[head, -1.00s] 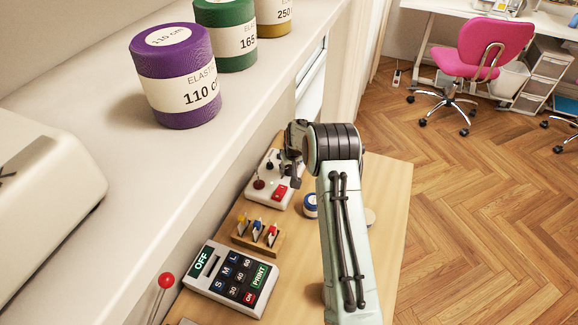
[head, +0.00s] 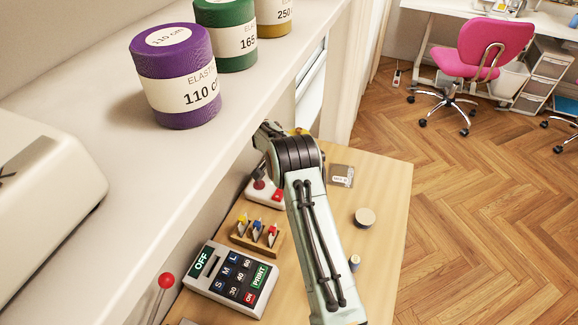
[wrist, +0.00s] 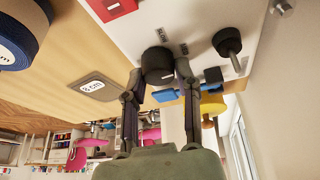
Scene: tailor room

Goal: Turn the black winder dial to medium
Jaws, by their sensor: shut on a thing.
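The black winder dial (wrist: 157,66) is a short round black knob on the white control box (wrist: 195,22). In the wrist view my gripper (wrist: 158,76) has one finger on each side of the dial and is shut on it.
A second black knob on a stem (wrist: 228,42) stands beside the dial. A wooden rack (head: 252,242) with coloured pieces and a keypad box (head: 227,281) stand nearer. A grey card (head: 341,175) and small round pieces lie right. A shelf edge runs close left of my arm.

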